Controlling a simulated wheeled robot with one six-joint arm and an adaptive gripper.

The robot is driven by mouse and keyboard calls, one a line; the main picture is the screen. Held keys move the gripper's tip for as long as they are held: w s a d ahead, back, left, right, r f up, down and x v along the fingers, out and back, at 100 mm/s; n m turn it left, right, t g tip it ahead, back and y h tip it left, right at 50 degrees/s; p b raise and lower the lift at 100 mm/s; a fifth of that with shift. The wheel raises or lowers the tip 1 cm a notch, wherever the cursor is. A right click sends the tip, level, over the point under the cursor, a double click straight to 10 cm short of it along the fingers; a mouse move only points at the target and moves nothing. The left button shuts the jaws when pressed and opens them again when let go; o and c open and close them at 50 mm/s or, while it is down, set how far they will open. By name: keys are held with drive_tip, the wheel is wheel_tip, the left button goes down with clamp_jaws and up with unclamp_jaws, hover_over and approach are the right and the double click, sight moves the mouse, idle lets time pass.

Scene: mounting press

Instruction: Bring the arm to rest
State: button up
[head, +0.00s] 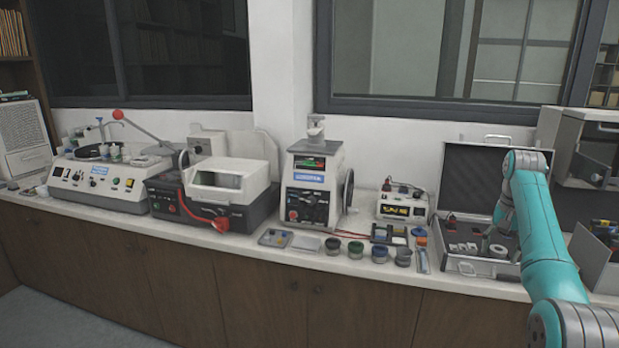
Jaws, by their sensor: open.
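My teal arm (546,235) rises from the lower right corner to a bent elbow, then drops away behind it. My gripper (489,241) shows small and dark at its lower end, partly hidden by the arm. It is open, over or in front of the open metal case (475,267). I see nothing held in it. The case holds several small light and grey pieces. The mounting press (313,185), with a handwheel on its right side, stands at the middle of the counter.
A polishing machine (97,184) and a cutting machine (208,198) stand at the left. A small yellow-display unit (403,207) and several small jars (356,250) lie between press and case. A grey cabinet (590,150) stands right of the arm. Floor shows at the lower left.

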drive_tip(key=s+a+f+n+t+h, duration=0.15)
drive_tip(key=a+f, duration=0.25)
drive_tip(key=f, duration=1.1)
drive_tip(key=s+a+f+n+t+y, duration=0.15)
drive_tip(key=a+f, duration=0.25)
drive_tip(key=f, duration=1.1)
drive_tip(key=s+a+f+n+t+h, duration=0.1)
drive_tip(key=s+a+f+t, duration=0.1)
drive_tip(key=s+a+f, duration=0.5)
drive_tip(key=s+a+f+t, duration=0.2)
drive_tip(key=s+a+f, duration=0.2)
drive_tip(key=s+f, duration=0.65)
drive_tip(key=s+a+r+n+t, duration=0.15)
drive_tip(key=s+a, duration=0.25)
drive_tip(key=s, duration=0.8)
drive_tip(key=s+a+r+n+t, duration=0.15)
drive_tip(key=s+a, duration=0.25)
drive_tip(key=s, duration=0.8)
drive_tip(key=s+a+r+t, duration=0.1)
drive_tip(key=s+r+t, duration=0.1)
drive_tip(key=s+r, duration=0.7)
drive_tip(key=s+a+r+n+t+y, duration=0.1)
drive_tip(key=s+a+r+t, duration=0.1)
drive_tip(key=s+r, duration=0.8)
wheel_tip(320, 180, up, 6)
drive_tip(key=shift+s+a+f+t, duration=0.15)
drive_tip(key=shift+a+f+t, duration=0.05)
drive_tip(key=shift+f+t, duration=0.1)
